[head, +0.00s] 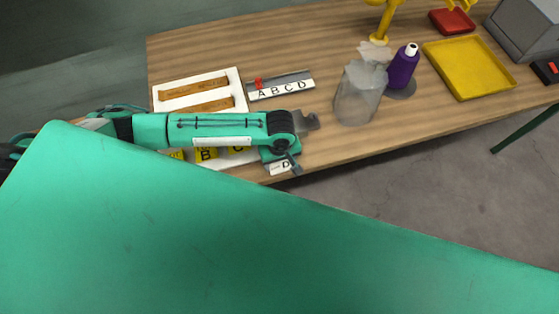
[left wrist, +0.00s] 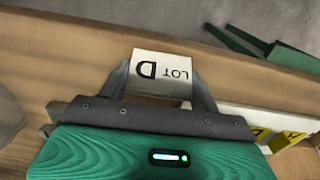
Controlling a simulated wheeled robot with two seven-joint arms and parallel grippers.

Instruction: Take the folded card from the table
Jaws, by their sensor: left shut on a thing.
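The folded card (left wrist: 161,70) is white and reads "LOT D" in the left wrist view, where it appears upside down. It sits between the two fingers of my left gripper (left wrist: 160,90), which is shut on it. In the head view the card (head: 280,167) shows at the front edge of the wooden table (head: 330,150), just below my left gripper (head: 298,145). I cannot tell whether the card still touches the table. My right gripper is not in view.
A white tray (head: 243,98) with wooden strips and yellow lettered pieces lies partly under my left arm.

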